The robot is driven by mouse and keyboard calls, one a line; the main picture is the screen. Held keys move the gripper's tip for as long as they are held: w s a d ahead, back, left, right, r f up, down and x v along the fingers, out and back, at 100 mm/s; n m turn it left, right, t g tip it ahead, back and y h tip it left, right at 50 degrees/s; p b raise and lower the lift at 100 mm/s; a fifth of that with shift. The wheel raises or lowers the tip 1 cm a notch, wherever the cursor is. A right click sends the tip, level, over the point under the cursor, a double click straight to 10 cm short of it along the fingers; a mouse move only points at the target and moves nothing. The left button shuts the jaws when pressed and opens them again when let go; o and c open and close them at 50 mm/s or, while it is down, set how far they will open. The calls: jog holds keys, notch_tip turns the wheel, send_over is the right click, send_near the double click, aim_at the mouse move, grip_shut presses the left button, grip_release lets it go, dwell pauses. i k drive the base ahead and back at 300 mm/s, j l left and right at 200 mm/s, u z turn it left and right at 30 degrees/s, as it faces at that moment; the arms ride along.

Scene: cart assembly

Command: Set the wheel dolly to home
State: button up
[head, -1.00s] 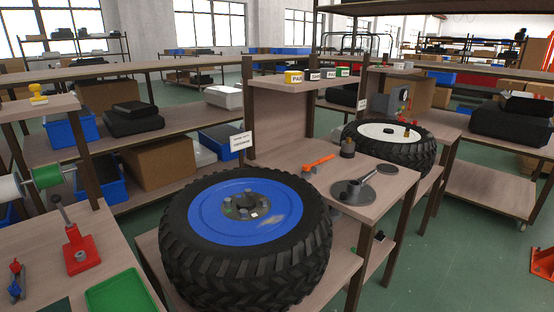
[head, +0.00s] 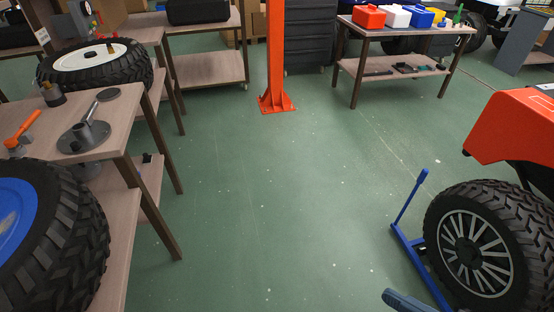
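A blue frame with an upright handle, which looks like the wheel dolly (head: 403,236), stands on the green floor at the right in the head view. Its low bar runs beside a black tyre with a grey spoked wheel (head: 476,252). The wheel partly hides the dolly, and I cannot tell whether they touch. No home mark can be made out on the floor. My gripper is not in view.
An orange vehicle body (head: 515,125) overhangs the spoked wheel. A blue-grey piece (head: 407,300) at the bottom edge is cut off. Workbenches with a blue-rimmed tyre (head: 75,245) and a white-rimmed tyre (head: 95,62) stand left. An orange post (head: 277,60) rises behind. The middle floor is clear.

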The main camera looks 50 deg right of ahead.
aim_at(490, 241)
jog(key=z, duration=1.3)
jog(key=k+j+z, duration=0.1)
jog(key=z, duration=0.35)
jog(key=k+j+z, duration=0.1)
jog(key=z, duration=0.3)
jog(key=k+z, duration=0.1)
jog(key=z, duration=0.35)
jog(key=k+j+z, duration=0.1)
jog(key=z, duration=0.35)
jog(key=k+l, duration=0.15)
jog(key=k, duration=0.5)
jog(key=i+j+u, duration=0.15)
jog(key=i+j, duration=0.2)
jog(key=j, duration=0.25)
jog(key=i+j+u, duration=0.2)
jog(key=i+j, duration=0.2)
jog(key=j, duration=0.15)
jog(key=i+j+u, duration=0.1)
jog(key=i+j, duration=0.2)
jog(key=i+j+u, duration=0.1)
jog(key=i+j, duration=0.2)
jog(key=i, duration=0.2)
jog(key=i+j+u, duration=0.1)
jog(key=i+j, duration=0.15)
jog(key=i, duration=0.2)
